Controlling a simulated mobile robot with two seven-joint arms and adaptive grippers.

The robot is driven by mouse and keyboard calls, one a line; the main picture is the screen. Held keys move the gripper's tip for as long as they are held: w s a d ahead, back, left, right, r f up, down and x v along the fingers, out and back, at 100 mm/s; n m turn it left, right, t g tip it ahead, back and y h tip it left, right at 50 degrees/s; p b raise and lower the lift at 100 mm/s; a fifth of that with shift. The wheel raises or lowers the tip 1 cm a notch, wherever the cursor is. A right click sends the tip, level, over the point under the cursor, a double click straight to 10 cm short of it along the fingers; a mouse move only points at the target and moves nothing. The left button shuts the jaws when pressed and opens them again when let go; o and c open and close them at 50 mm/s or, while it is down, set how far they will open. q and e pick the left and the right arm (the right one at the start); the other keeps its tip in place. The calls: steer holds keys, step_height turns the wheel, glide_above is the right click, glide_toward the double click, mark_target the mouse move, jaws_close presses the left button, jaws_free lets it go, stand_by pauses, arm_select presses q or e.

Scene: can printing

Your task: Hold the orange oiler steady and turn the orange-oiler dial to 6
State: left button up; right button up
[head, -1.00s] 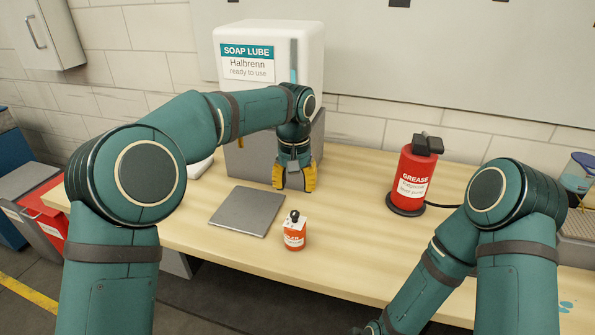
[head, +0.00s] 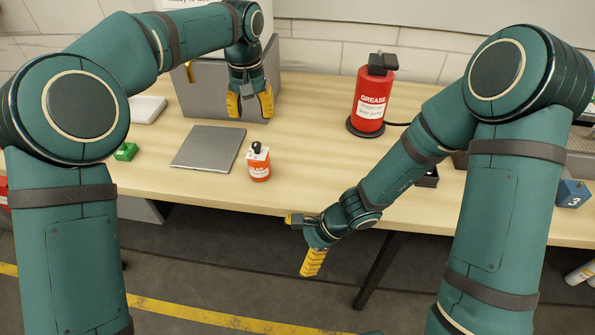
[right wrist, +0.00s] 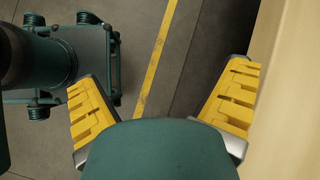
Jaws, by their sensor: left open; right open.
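The orange oiler (head: 259,168), a small orange bottle with a white label and a black top, stands upright on the table, right of a grey plate. Its dial marking is too small to read. My left gripper (head: 250,105) is open, pointing down above the table behind the oiler, apart from it. My right gripper (head: 302,245) is open and empty in front of the table's front edge, below and right of the oiler. In the right wrist view its yellow fingers (right wrist: 165,105) are spread, with floor between them; the oiler is not in that view.
A grey plate (head: 208,148) lies left of the oiler. A red grease can (head: 372,100) stands at the back right. A green block (head: 126,152) lies at the left and a blue block (head: 572,193) at the right. The table (head: 300,190) is clear around the oiler.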

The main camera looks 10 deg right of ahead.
steer(key=w+r+m+t+y, duration=0.2)
steer(key=w+r+m+t, duration=0.1)
steer(key=w+r+m, duration=0.25)
steer(key=m+t, duration=0.6)
glide_toward(259, 164)
steer(key=shift+w+d+f+h, duration=0.15)
steer(key=shift+d+f, duration=0.1)
steer(key=shift+d, duration=0.25)
steer(key=shift+s+d+f+h, duration=0.15)
steer(key=shift+d+f, duration=0.1)
steer(key=shift+d, duration=0.25)
steer(key=x, duration=1.3)
steer(key=shift+w+a+f, duration=0.15)
steer(key=shift+w+a, duration=0.05)
steer(key=shift+w, duration=0.1)
